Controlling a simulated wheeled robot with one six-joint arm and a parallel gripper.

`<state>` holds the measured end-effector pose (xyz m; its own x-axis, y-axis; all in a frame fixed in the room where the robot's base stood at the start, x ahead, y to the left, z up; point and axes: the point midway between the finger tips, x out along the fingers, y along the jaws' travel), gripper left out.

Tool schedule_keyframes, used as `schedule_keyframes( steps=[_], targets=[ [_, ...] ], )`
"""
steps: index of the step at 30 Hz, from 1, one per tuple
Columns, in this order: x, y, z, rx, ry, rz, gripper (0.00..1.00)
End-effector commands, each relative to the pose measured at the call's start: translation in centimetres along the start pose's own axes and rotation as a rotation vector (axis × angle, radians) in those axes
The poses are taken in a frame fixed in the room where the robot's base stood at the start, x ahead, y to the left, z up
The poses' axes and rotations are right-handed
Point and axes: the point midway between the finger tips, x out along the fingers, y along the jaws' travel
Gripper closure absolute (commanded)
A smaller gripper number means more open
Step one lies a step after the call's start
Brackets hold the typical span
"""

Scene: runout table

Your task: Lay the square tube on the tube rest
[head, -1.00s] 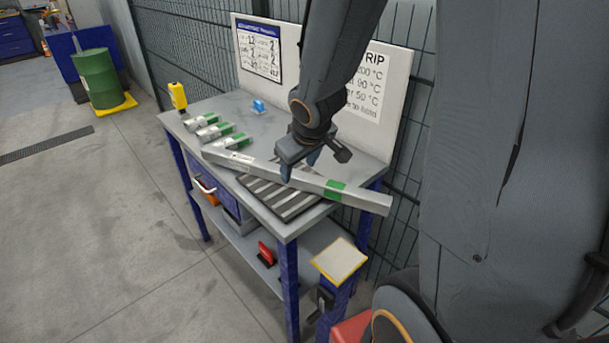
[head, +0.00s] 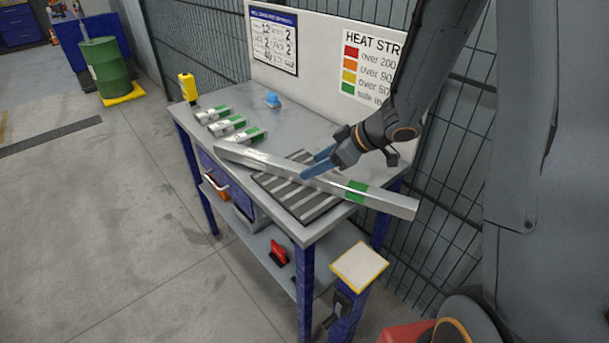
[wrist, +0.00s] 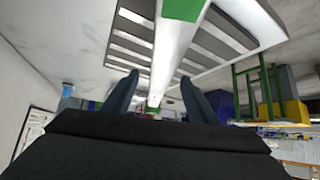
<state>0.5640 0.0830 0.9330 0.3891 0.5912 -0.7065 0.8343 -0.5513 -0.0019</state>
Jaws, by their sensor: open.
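The square tube (head: 332,184) is a long grey bar with a green band near its right end. It lies slantwise across the dark ribbed pad (head: 318,212), which looks like the tube rest, and its right end sticks out past the table edge. My gripper (head: 312,166) is open, its blue fingers pointing left at the tube's middle. In the wrist view the tube (wrist: 174,50) runs between and beyond the open fingers (wrist: 158,84), with the ribbed pad (wrist: 225,45) behind it. Whether the fingers touch the tube I cannot tell.
A backboard with charts (head: 318,55) closes the rear. A yellow-edged plate on a post (head: 359,266) stands in front.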

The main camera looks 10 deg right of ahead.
Motion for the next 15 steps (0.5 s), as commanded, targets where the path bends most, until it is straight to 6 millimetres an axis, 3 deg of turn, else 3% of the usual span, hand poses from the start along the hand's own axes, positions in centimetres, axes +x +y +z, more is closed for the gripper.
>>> schedule_keyframes(
  steps=[9,15],
  targets=[
    [4.2,-0.6,-0.1,-0.001,-0.002,-0.002,0.47],
    [5.0,-0.5,-0.1,-0.002,-0.001,0.001,0.47]
  ],
)
